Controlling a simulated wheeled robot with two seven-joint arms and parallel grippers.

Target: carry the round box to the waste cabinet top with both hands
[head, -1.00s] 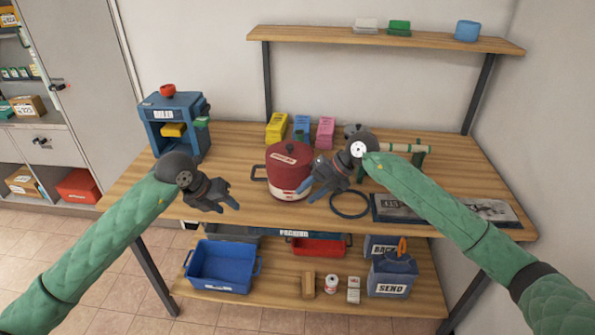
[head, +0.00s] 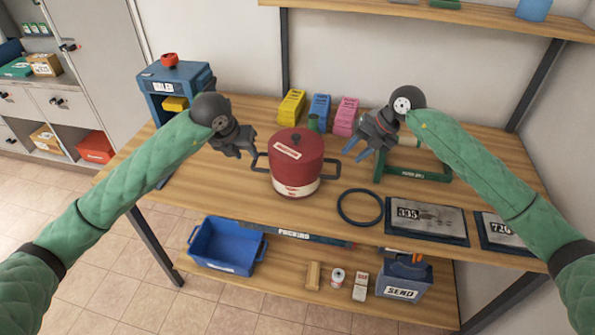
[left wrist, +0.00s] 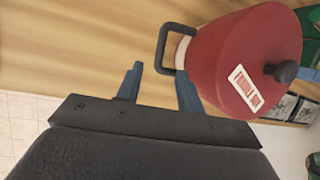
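The round box (head: 297,170) is a red lidded drum with a white lower band and a dark handle on each side. It stands upright on the wooden table (head: 225,198). My left gripper (head: 247,152) is open just left of it, close to the left handle. In the left wrist view the open fingers (left wrist: 158,88) point toward that handle (left wrist: 165,48), apart from it. My right gripper (head: 352,153) is open above and right of the box, near the right handle, not holding anything. I cannot identify the waste cabinet in these views.
A blue machine (head: 172,85) stands at the table's left. Yellow, blue and pink boxes (head: 320,110) stand behind the drum. A black ring (head: 360,207) and a scale (head: 427,220) lie to its right. A blue bin (head: 226,247) sits on the lower shelf.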

